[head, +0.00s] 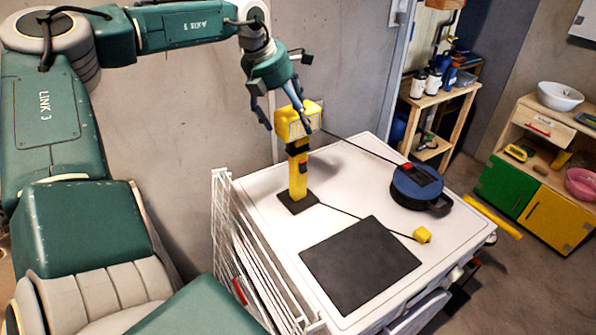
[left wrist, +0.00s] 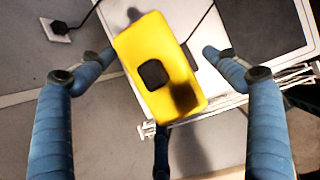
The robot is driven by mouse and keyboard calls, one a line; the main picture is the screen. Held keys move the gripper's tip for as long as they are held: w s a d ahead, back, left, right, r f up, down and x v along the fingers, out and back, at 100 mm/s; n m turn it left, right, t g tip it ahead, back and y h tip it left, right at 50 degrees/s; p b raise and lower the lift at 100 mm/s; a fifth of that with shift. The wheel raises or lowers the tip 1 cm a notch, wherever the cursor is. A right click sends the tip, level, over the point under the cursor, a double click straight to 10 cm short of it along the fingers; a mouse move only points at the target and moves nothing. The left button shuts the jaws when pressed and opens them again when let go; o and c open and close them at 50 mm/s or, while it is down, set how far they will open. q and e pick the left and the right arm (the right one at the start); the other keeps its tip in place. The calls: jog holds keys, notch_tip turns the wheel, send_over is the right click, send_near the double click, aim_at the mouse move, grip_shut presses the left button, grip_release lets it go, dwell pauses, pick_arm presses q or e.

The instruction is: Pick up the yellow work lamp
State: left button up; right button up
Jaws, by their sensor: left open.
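The yellow work lamp (head: 299,172) stands upright on its dark square base on the white worktop (head: 357,160), near the wall. Its boxy yellow head is at the top of the post. My left gripper (head: 284,122) is at the lamp head's height, pointing down, with its fingers spread apart. My right gripper is not in view.
A blue cable reel (head: 416,187), a yellow plug (head: 422,235) and a black mat (head: 360,264) lie on the worktop. Dark cords cross it. A white wire rack (head: 240,235) stands along its left side, and the wall (head: 190,110) is close behind.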

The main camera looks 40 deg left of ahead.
pick_arm(q)
jog(key=x, duration=0.1)
jog(key=p+x, duration=0.1)
jog(key=x, duration=0.1)
jog(key=shift+a+f, duration=0.2)
jog(key=shift+a, duration=0.05)
jog(key=shift+w+f+p, duration=0.15)
jog(key=shift+f+p, duration=0.15)
jog(key=shift+f, duration=0.1)
jog(key=c, duration=1.9)
jog(key=shift+c, duration=1)
jog(key=shift+r, duration=0.15)
